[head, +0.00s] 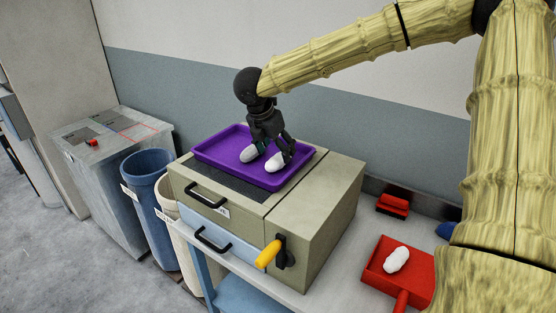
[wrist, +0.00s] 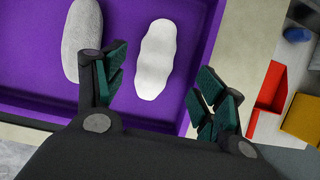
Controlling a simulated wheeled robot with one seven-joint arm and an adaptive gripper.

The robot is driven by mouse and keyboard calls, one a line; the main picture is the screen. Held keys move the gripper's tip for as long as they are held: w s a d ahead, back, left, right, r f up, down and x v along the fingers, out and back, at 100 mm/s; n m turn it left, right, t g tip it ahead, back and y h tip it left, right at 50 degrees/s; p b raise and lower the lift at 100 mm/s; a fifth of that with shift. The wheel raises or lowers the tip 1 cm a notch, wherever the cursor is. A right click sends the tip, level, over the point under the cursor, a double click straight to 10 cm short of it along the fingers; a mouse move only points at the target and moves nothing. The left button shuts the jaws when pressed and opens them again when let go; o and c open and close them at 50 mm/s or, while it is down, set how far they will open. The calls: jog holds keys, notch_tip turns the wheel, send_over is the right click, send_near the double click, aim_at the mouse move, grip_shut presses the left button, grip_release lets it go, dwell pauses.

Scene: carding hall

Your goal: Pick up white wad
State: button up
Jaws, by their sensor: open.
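A white wad (head: 276,162) lies on the purple tray (head: 215,150); in the wrist view the wad (wrist: 156,62) is long and bright white. A greyer, rougher wad (head: 249,154) lies beside it on the left; it also shows in the wrist view (wrist: 82,42). My gripper (head: 275,152) points down over the tray, open and empty. In the wrist view one finger overlaps the space between the two wads, and the other is right of the white wad, near the tray's edge. Whether the fingers touch anything cannot be told.
The tray sits on a beige cabinet (head: 325,190) with a yellow-handled lever (head: 268,254). Another white wad (head: 397,259) lies on a red dustpan (head: 380,274) at the lower right. A red brush-like item (head: 393,205) is behind it. A blue bin (head: 148,190) and a cream bin stand left.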

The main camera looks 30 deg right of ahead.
aim_at(277, 156)
jog(key=p+x, duration=0.1)
jog(key=x, duration=0.2)
jog(key=shift+w+f+p, duration=0.15)
jog(key=shift+w+p, duration=0.2)
jog(key=shift+p, duration=0.05)
jog(key=shift+d+f, duration=0.15)
jog(key=shift+f, duration=0.35)
jog(key=c, duration=1.1)
